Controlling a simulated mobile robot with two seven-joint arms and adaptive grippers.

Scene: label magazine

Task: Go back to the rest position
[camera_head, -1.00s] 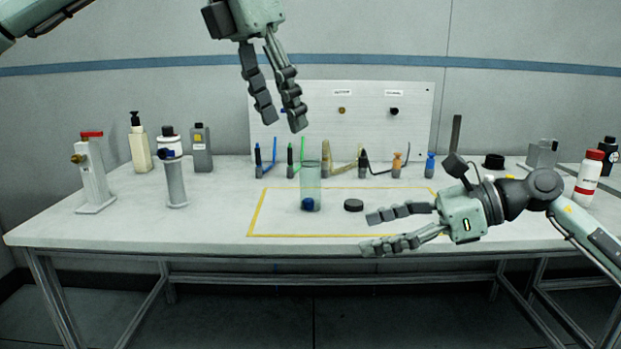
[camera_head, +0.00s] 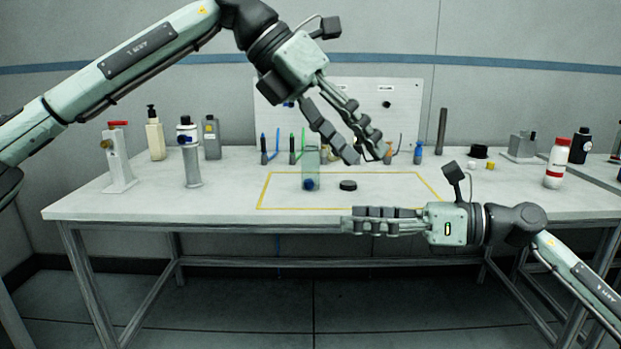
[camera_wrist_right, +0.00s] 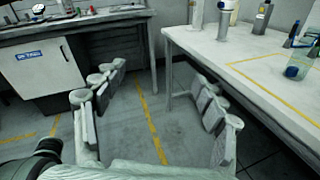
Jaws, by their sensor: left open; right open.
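My left gripper (camera_head: 366,157) is open and empty. It hangs high over the table with its fingers pointing down and right, in front of the back panel. My right gripper (camera_head: 347,221) is level at the table's front edge, fingers pointing left. In the right wrist view its two fingers stand wide apart with nothing between them. A clear greenish container (camera_head: 311,160) with a blue part at its bottom stands upright inside the yellow outline, apart from both grippers. A black cap (camera_head: 348,185) lies to its right.
The table (camera_head: 100,203) carries a clamp-like stand (camera_head: 119,165) and several bottles at the left. A white bottle with a red cap (camera_head: 556,165) stands at the right. Several coloured tools line the back near the panel (camera_head: 405,105). The floor in front is clear.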

